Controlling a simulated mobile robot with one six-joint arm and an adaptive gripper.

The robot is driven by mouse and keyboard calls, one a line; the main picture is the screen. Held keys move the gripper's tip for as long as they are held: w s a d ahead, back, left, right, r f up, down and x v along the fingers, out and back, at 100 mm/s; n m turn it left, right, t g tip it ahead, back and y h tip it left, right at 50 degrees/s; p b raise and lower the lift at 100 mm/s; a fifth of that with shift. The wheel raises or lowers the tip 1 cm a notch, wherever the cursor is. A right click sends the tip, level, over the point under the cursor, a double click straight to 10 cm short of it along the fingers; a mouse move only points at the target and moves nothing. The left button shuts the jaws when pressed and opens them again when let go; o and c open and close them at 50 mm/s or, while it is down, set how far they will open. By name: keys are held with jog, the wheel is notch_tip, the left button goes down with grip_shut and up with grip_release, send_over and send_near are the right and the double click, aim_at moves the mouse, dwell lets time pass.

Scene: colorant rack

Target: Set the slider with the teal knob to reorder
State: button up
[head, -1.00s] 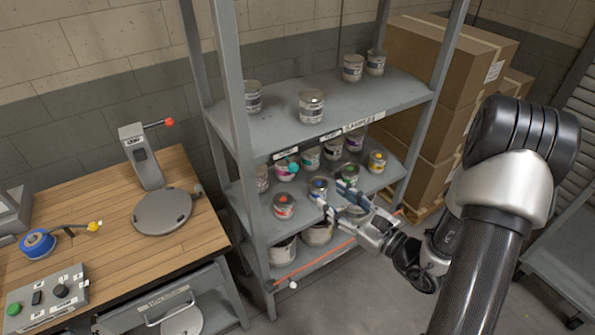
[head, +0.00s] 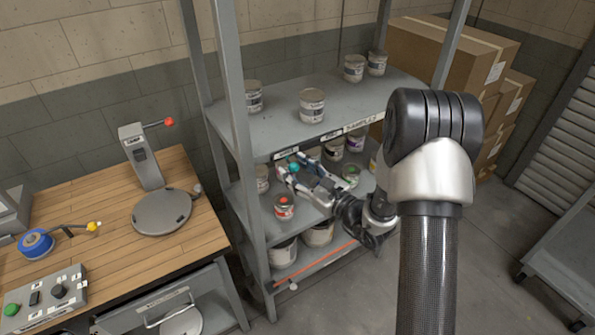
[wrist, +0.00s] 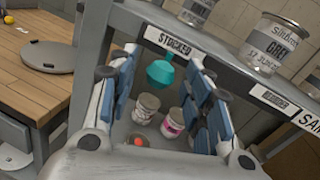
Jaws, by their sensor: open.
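The teal knob (head: 293,168) hangs below the front edge of the upper shelf, at its left part. In the wrist view the teal knob (wrist: 160,73) is under a label reading STOCKED (wrist: 168,41). A second small label (wrist: 275,100), too small to read, is farther right along the same edge. My gripper (head: 295,165) is open and empty at the shelf front. In the wrist view its fingers (wrist: 163,82) stand on both sides of the knob, with visible gaps. I cannot tell how deep the knob is between them. The slider's track is not clear.
Paint cans stand on the upper shelf (head: 280,125) and below it, including an orange-marked can (head: 284,207) under my gripper. The shelf's grey front post (head: 243,160) is to the left. A wooden bench (head: 120,215) stands left of the rack.

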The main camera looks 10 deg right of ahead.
jog(key=shift+c, duration=0.5)
grip_shut()
